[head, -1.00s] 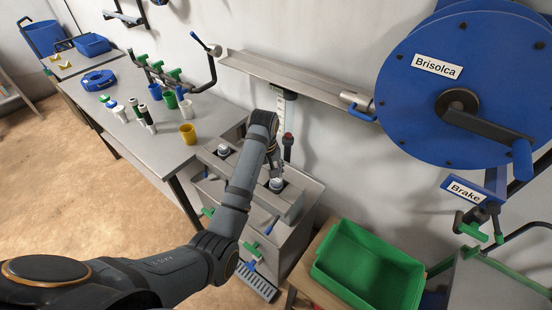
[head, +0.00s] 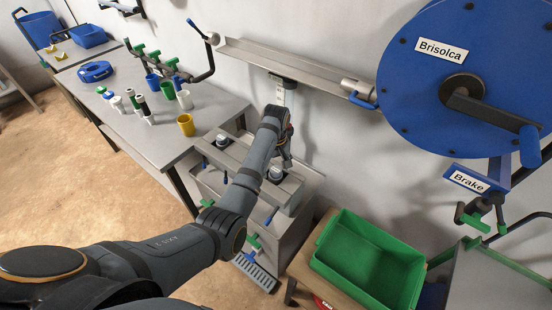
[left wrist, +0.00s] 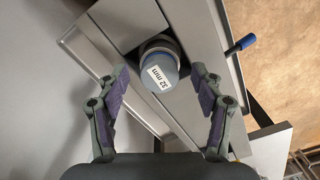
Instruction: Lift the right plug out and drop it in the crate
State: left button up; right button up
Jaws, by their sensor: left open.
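The right plug (head: 275,175) is a grey round cap seated in the top of the grey manifold box. In the left wrist view a cap labelled "32 mm" (left wrist: 160,70) sits between the finger lines, apart from both fingers. My left gripper (head: 285,160) is over the right plug, partly hidden by its own wrist. In the left wrist view my left gripper (left wrist: 160,76) is open and empty. The left plug (head: 222,141) is seated in the same box. The green crate (head: 330,272) stands to the right and looks empty. My right gripper is not visible.
A blue reel (head: 420,90) and a brake lever box (head: 470,178) are on the wall at right. A metal rail (head: 300,75) runs along the wall behind the manifold. A yellow cup (head: 186,125) and several small containers stand on the bench at left.

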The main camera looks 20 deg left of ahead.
aim_at(276, 171)
pick_arm(q)
jog(key=shift+f, duration=0.55)
jog(key=c, duration=1.1)
jog(key=o, duration=0.4)
jog(key=c, duration=0.7)
jog(key=shift+r+p, duration=1.15)
jog(key=shift+p, duration=0.3)
jog(key=shift+r+p, duration=1.9)
jog(key=shift+p, duration=0.6)
jog(key=shift+r, duration=0.1)
notch_tip(276, 171, up, 3)
jog(key=p, duration=0.4)
